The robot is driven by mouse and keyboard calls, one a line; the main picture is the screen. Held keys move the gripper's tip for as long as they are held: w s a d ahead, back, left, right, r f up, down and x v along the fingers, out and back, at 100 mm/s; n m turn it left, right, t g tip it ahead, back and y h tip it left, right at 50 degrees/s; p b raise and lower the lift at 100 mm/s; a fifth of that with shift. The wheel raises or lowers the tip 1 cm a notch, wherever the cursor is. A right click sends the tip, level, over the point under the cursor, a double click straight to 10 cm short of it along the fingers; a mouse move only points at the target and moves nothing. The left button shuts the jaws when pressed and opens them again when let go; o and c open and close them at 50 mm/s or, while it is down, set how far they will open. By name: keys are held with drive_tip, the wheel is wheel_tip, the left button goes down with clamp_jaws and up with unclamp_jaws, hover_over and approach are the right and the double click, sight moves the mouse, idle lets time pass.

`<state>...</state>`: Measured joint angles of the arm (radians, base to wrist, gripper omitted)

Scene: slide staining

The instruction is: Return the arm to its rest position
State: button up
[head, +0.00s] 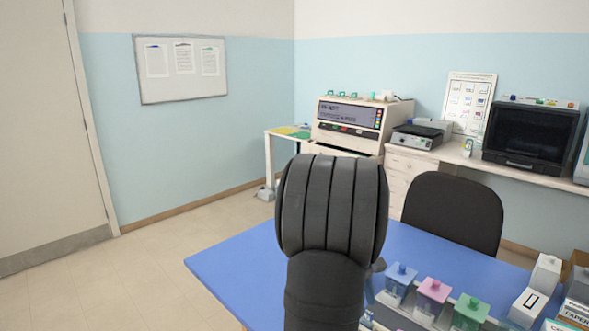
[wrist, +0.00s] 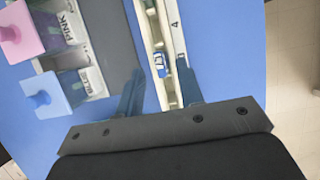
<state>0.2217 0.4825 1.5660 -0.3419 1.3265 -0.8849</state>
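In the head view my dark arm link (head: 330,210) stands upright in the middle and hides much of the blue table (head: 230,262). My gripper is not clearly visible there. In the wrist view my gripper (wrist: 160,82) shows from the bottom, its two fingers apart with nothing held between them. Beyond the gap lies a long white rack (wrist: 152,35) marked "4". A small blue-and-white labelled piece (wrist: 160,64) sits in it; I cannot tell whether it is a slide.
Jars with a blue lid (head: 401,273), a pink lid (head: 434,289) and a green lid (head: 470,307) stand right of the arm. A dark chair (head: 453,212) stands behind the table. The table's left part is clear.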

drive_tip(key=x, duration=0.3)
drive_tip(key=shift+s+d+f, duration=0.1)
drive_tip(key=shift+f, duration=0.2)
drive_tip(key=r, duration=0.8)
drive_tip(key=shift+w+r, duration=0.15)
drive_tip(key=shift+w, duration=0.2)
drive_tip(key=shift+w+a+m, duration=0.25)
drive_tip(key=shift+w+m, duration=0.05)
drive_tip(key=shift+w, duration=0.1)
drive_tip(key=o, duration=1.3)
drive_tip(key=shift+d, duration=0.1)
drive_tip(key=shift+o, duration=0.8)
drive_tip(key=s+d+r+y, duration=0.2)
drive_tip(key=s+d+r, duration=0.3)
drive_tip(key=d, duration=0.5)
drive_tip(key=shift+s+r+y, duration=0.3)
drive_tip(key=shift+s+r, duration=0.1)
drive_tip(key=shift+r, duration=0.45)
drive_tip(key=s+d+r+t+y, duration=0.2)
drive_tip(key=s+d+r, duration=0.4)
drive_tip(key=s, duration=0.1)
wheel_tip(320, 180, down, 9)
drive_tip(key=s, duration=0.1)
drive_tip(key=shift+a+f, duration=0.2)
